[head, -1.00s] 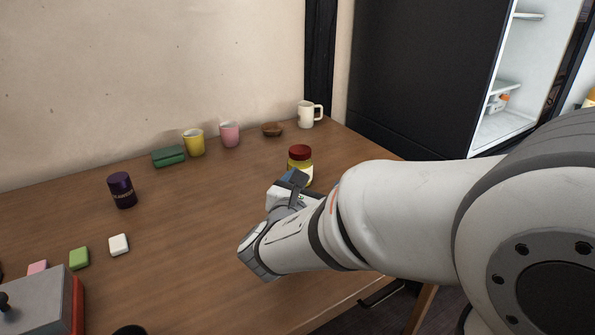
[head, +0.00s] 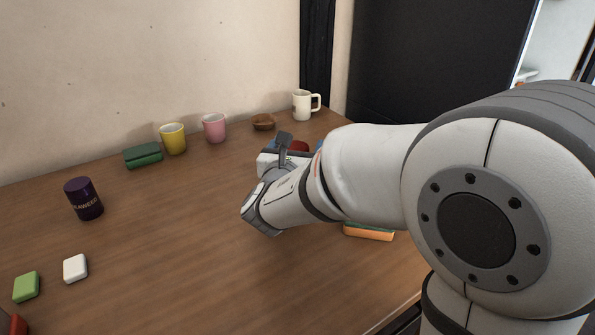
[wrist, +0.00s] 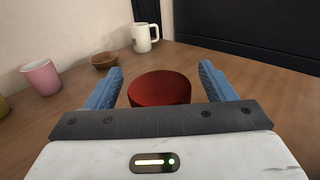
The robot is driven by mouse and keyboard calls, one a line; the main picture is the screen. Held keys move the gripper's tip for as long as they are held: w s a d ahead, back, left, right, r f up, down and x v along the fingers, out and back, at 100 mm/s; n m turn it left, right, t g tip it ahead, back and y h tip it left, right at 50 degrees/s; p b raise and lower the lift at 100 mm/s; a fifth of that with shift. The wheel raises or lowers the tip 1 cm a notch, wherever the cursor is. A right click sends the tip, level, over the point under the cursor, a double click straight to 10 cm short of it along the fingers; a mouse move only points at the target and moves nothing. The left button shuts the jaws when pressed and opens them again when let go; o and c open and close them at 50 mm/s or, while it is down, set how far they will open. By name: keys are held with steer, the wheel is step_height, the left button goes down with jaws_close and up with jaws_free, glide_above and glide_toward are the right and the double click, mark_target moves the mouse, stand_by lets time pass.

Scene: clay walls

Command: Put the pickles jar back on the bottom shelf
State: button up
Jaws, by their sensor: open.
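The pickles jar shows its red lid (wrist: 160,88) between the two blue fingers of my gripper (wrist: 160,85) in the wrist view. The fingers are open, with a gap on each side of the lid. In the head view only a bit of the red lid (head: 299,146) shows behind my gripper (head: 284,148); the jar's body is hidden. The jar stands on the wooden table. The fridge's pale interior (head: 560,45) shows at the upper right in the head view; its bottom shelf is not clearly visible.
A cream mug (head: 302,105), a brown bowl (head: 263,122), a pink cup (head: 214,128), a yellow cup (head: 173,139) and a green container (head: 143,155) line the back. A dark seaweed jar (head: 84,199) stands left. An orange-sided block (head: 369,232) lies under my arm. The central table is clear.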

steer(key=shift+w+d, duration=0.1)
steer(key=shift+w, duration=0.55)
steer(key=shift+c, duration=0.4)
steer(key=shift+r, duration=0.1)
steer(key=c, duration=1.4)
